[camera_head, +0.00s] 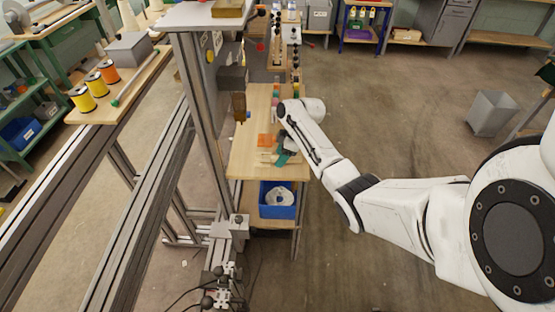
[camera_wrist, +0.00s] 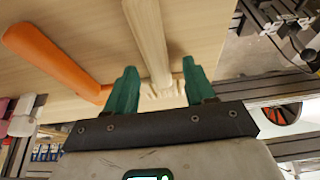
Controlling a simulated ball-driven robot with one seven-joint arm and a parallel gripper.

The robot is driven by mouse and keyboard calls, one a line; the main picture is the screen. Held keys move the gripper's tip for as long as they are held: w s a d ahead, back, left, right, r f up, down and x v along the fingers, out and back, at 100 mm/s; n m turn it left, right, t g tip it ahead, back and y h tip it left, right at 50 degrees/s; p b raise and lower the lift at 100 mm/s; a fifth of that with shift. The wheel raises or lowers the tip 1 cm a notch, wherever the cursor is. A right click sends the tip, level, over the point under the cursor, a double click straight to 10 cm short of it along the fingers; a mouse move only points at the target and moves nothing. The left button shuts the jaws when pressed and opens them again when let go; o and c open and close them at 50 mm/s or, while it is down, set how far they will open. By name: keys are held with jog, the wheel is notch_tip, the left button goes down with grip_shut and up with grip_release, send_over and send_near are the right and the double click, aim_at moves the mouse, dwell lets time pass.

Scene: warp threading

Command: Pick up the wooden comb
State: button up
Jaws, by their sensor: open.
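The wooden comb (camera_wrist: 148,38) is pale wood with a long handle and a toothed end. In the wrist view its handle runs up out of the frame, and its teeth lie near my gripper's palm. My gripper (camera_wrist: 157,76) is open, with one green finger on each side of the comb and a visible gap on both sides. In the head view my gripper (camera_head: 283,158) is low over the front part of the wooden table (camera_head: 240,165). The comb is mostly hidden or too small to make out clearly there.
An orange-handled tool (camera_wrist: 50,58) lies left of the comb in the wrist view. A blue bin (camera_head: 277,211) with a white item sits on the shelf below the table. A metal frame post (camera_head: 201,90) stands left of the table. Open floor lies to the right.

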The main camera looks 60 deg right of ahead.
jog(key=shift+f, duration=0.1)
dwell(0.3)
grip_shut()
dwell(0.4)
